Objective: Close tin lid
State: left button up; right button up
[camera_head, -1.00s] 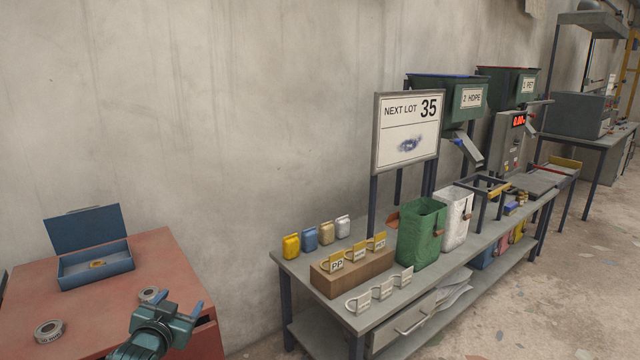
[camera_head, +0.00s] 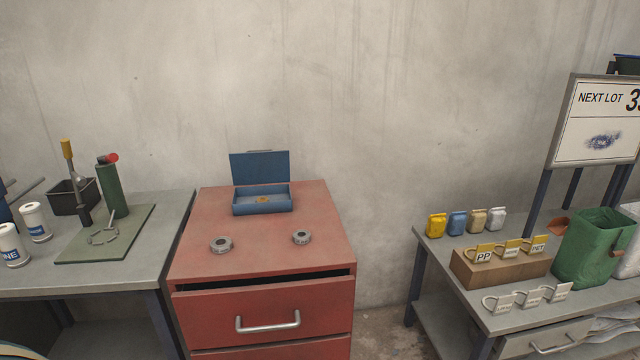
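The blue tin (camera_head: 263,205) sits at the back of the red drawer cabinet's top (camera_head: 265,226). Its lid (camera_head: 260,167) stands open and upright at the rear, leaning back a little. Neither of my grippers shows in the head view now.
The top drawer (camera_head: 265,318) stands slightly open. A grey bench (camera_head: 170,230) is at left, another bench (camera_head: 440,265) with bags and tags at right.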

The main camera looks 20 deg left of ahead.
aim_at(265, 166)
jog(key=u, duration=1.15)
jog(key=i+j, duration=0.1)
jog(key=j, duration=0.2)
jog(key=i+j, duration=0.1)
jog(key=j, duration=0.2)
jog(key=i+j, duration=0.1)
jog(key=j, duration=0.2)
